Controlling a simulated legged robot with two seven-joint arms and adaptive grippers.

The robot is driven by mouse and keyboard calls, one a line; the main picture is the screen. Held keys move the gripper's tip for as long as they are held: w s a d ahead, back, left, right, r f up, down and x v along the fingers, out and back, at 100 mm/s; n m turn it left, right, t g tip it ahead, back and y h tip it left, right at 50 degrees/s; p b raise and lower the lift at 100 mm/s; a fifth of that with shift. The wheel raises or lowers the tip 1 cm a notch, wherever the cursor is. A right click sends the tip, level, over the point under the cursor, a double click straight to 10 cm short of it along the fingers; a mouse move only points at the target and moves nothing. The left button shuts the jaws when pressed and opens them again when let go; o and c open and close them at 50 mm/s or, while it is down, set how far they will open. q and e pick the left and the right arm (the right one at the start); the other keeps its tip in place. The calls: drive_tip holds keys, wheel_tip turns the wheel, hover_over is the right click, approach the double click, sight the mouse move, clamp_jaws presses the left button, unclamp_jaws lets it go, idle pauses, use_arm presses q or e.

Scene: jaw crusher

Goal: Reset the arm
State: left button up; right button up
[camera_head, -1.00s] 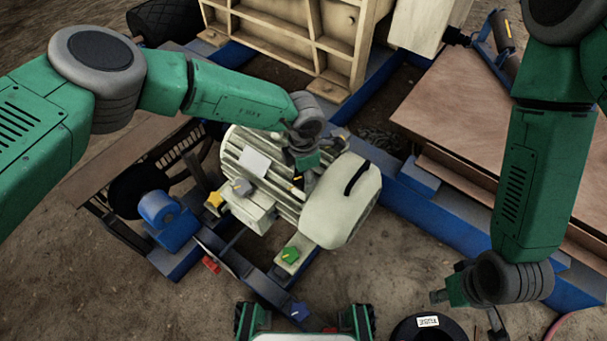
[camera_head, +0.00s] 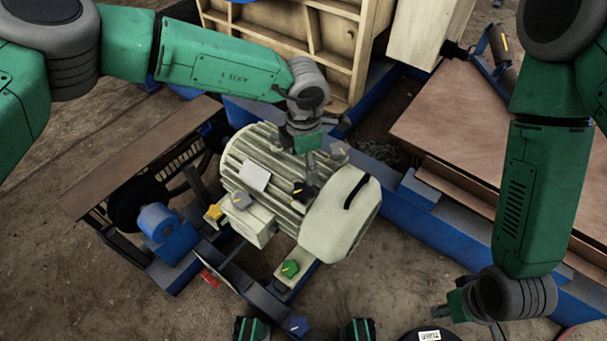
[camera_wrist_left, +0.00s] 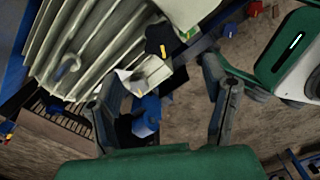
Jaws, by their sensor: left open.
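My left arm reaches in from the left in the head view. Its gripper (camera_head: 312,170) hangs over the ribbed cream motor (camera_head: 340,215). In the left wrist view the two fingers of this gripper (camera_wrist_left: 165,100) stand wide apart with nothing held between them. The motor's ribs (camera_wrist_left: 90,40) fill the upper left there. Whether a finger touches the motor is unclear. My right arm hangs down at the right, its gripper (camera_head: 452,306) low over the ground, apart from the motor. Its fingers are too small and dark to read.
Coloured knobs, including black (camera_head: 300,192), grey (camera_head: 239,200), yellow (camera_head: 214,212) and green (camera_head: 289,268), sit on and around the motor. The cream crusher frame (camera_head: 340,40) stands behind. Brown plates (camera_head: 455,115) lie at the right. Bare ground (camera_head: 400,270) is free in front.

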use_arm(q)
drive_tip(key=shift+r, duration=0.7)
drive_tip(key=s+a+f+m+t+y+p, duration=0.1)
drive_tip(key=s+a+f+m+t+p, duration=0.15)
drive_tip(key=s+a+m, duration=0.45)
drive_tip(key=s+a+f+m+t+p, duration=0.25)
drive_tip(key=s+a+m+p, duration=0.2)
drive_tip(key=a+m, duration=0.4)
drive_tip(key=s+a+r+m+g+p, duration=0.1)
drive_tip(key=s+a+m, duration=0.3)
drive_tip(key=s, duration=0.5)
drive_tip(key=s+a+r+m+g+h+p, duration=0.1)
drive_tip(key=s+a+r+m+g+p, duration=0.1)
drive_tip(key=s+a, duration=0.6)
wheel_tip(320, 180, up, 2)
drive_tip(key=shift+s+m+g, duration=0.65)
drive_tip(key=shift+m+g, duration=0.05)
drive_tip(key=shift+m, duration=0.25)
drive_tip(key=shift+w, duration=0.1)
